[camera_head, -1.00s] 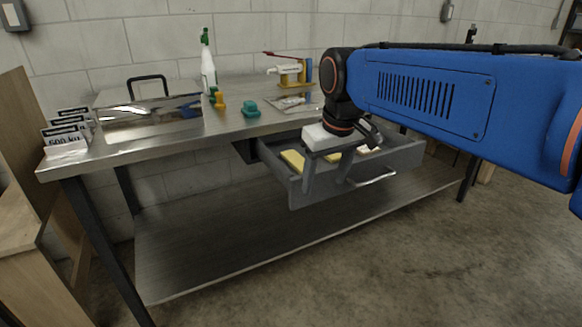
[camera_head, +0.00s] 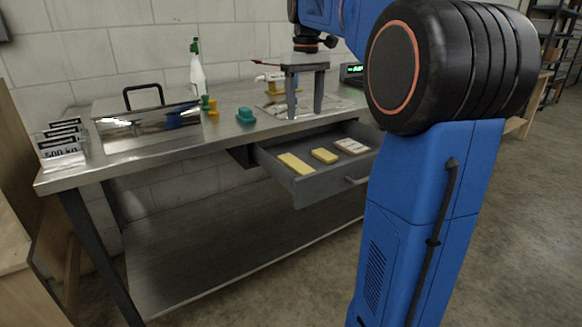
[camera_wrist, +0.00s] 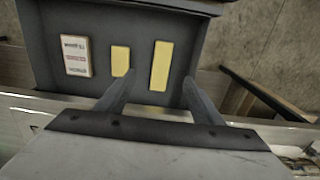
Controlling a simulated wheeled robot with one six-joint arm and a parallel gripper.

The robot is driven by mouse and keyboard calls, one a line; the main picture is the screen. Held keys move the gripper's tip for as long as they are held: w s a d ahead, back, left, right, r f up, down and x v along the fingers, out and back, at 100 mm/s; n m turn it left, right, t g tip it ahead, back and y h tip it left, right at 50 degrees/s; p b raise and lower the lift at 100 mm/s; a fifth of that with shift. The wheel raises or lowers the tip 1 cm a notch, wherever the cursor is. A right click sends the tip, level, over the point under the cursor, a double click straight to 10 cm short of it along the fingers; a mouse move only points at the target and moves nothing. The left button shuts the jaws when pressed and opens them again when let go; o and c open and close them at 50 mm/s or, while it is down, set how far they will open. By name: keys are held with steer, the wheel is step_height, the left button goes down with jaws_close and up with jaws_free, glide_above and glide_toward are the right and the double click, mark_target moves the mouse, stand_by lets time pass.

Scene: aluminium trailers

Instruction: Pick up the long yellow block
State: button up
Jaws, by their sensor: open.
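The long yellow block (camera_head: 295,163) lies flat in the open grey drawer, towards its left end. In the wrist view the long yellow block (camera_wrist: 161,66) is the rightmost of three items, just beyond my fingers and roughly in line with the gap between them. My gripper (camera_head: 305,113) is open and empty, with its fingers pointing down above the bench top, behind and above the drawer. In the wrist view my gripper (camera_wrist: 155,88) shows both fingers spread apart, and nothing is between them.
A shorter yellow block (camera_head: 324,156) and a labelled white box (camera_head: 352,146) share the drawer (camera_head: 330,186). On the bench are a teal block (camera_head: 246,116), a spray bottle (camera_head: 197,75), a metal box (camera_head: 150,127) and a caliper-like tool on a stand. The lower shelf (camera_head: 200,255) looks clear.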

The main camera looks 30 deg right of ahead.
glide_above(301, 166)
steer(key=f, duration=1.2)
steer(key=shift+s+d, duration=0.2)
steer(key=shift+s, duration=0.05)
steer(key=f, duration=0.4)
steer(key=shift+w+a, duration=0.15)
steer(key=shift+a, duration=0.2)
steer(key=shift+f, duration=0.65)
steer(key=c, duration=1.1)
